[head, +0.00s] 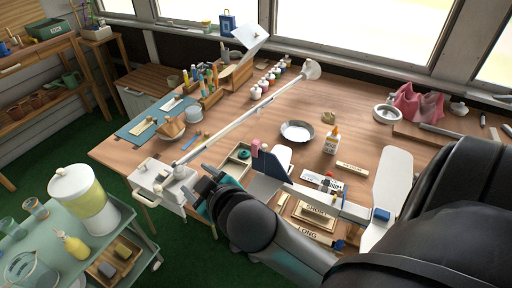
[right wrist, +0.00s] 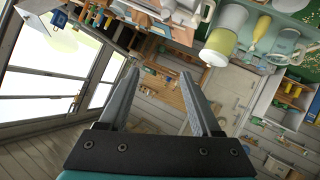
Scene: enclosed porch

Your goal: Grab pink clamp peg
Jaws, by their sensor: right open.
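A small pink piece (head: 255,146) stands at the back edge of a small compartment box on the wooden workbench; it is too small to tell for sure that it is the pink clamp peg. My right gripper (head: 204,180) is in front of and to the left of it in the head view, beside the bench's front edge, apart from the pink piece. In the right wrist view the right gripper (right wrist: 158,77) has its two fingers spread with nothing held between them. No pink piece can be made out there. My left gripper is not in view.
The compartment box (head: 236,158) sits near the bench's front edge. A long white lamp arm (head: 240,116) crosses over the bench. A green cart (head: 60,232) with a drink dispenser (head: 84,198) is at lower left.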

